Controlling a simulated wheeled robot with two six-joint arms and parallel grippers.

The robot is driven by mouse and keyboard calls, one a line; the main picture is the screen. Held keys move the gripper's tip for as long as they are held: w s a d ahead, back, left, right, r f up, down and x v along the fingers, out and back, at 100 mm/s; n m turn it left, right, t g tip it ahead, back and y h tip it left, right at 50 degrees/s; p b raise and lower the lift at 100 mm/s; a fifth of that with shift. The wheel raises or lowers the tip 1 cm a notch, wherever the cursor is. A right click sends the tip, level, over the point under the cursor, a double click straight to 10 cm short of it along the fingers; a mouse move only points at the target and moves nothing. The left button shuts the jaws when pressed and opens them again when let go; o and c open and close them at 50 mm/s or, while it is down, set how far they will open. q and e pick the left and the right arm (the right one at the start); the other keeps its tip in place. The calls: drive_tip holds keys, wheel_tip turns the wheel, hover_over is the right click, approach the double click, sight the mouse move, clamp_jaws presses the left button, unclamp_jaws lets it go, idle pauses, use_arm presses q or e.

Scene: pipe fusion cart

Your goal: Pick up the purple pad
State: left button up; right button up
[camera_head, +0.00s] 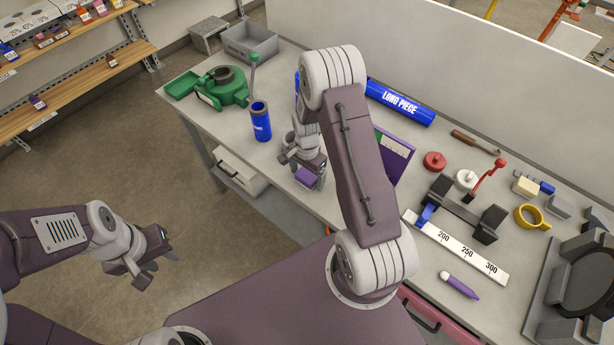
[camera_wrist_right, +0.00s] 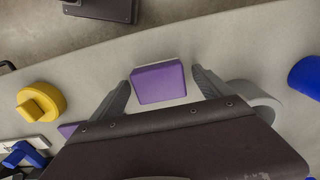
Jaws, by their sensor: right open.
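The purple pad (camera_head: 307,177) is a small block with a pale edge, low at the near edge of the cart's top in the head view. In the right wrist view the purple pad (camera_wrist_right: 159,82) lies between the two fingers of my right gripper (camera_wrist_right: 161,85), with a gap showing on each side. The fingers are spread and do not grip it. In the head view my right gripper (camera_head: 304,160) is over the pad and partly covers it. My left gripper (camera_head: 158,268) hangs empty over the floor at the left, its fingers apart.
A blue cylinder (camera_head: 260,122) stands left of my right gripper, near a green tool (camera_head: 222,90). A purple board (camera_head: 393,156) stands to the right, partly behind my arm. The blue long piece (camera_head: 400,102) lies behind. A white ruler (camera_head: 458,246) lies at the right.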

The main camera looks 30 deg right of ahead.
drive_tip(key=shift+s, duration=0.1)
drive_tip(key=c, duration=1.2)
drive_tip(key=shift+c, duration=1.3)
drive_tip(key=shift+r, duration=0.1)
drive_tip(key=shift+r, duration=0.35)
drive_tip(key=r, duration=0.2)
drive_tip(key=d+r+b, duration=0.1)
drive_tip(key=r, duration=0.1)
drive_tip(key=shift+s+d, duration=0.2)
drive_tip(key=s+d+r+b, duration=0.2)
drive_tip(key=s+d+r, duration=0.2)
drive_tip(key=d, duration=0.5)
wheel_tip(320, 180, up, 2)
drive_tip(key=shift+r, duration=0.1)
drive_tip(key=shift+s+d, duration=0.1)
drive_tip(key=shift+d, duration=0.05)
